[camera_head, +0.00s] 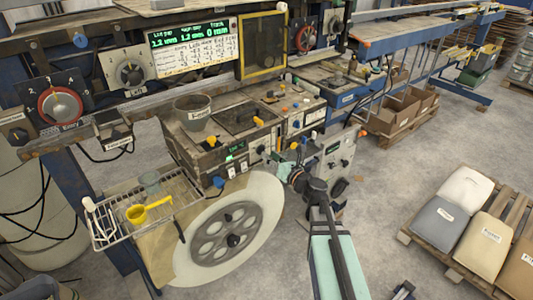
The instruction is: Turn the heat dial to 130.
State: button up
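Several dials show, and I cannot read which is the heat dial. A red-rimmed dial (60,104) is at the far left, with a grey dial (130,73) to its right. Another red dial (306,37) is further back. A grey control box (335,160) with small dark knobs and a green display stands right of centre. My gripper (290,170) is at the left side of this box, at the end of my arm, which comes up from the bottom. Its fingers are small and dark here. I cannot tell whether they are open or touching anything.
A large disc wheel (231,235) stands left of my arm. A grey pot (192,112) sits on the worn machine. A pallet with bags (465,190) is at the right. The floor between is clear.

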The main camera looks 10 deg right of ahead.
aim_at(262, 151)
jog(key=shift+x, duration=1.5)
grip_shut()
jog(key=shift+f, duration=0.1)
jog(key=n+b, duration=0.7)
jog(key=b, duration=0.2)
jog(key=shift+a+n, duration=0.1)
jog(key=shift+n, duration=0.2)
jog(key=shift+b, duration=0.3)
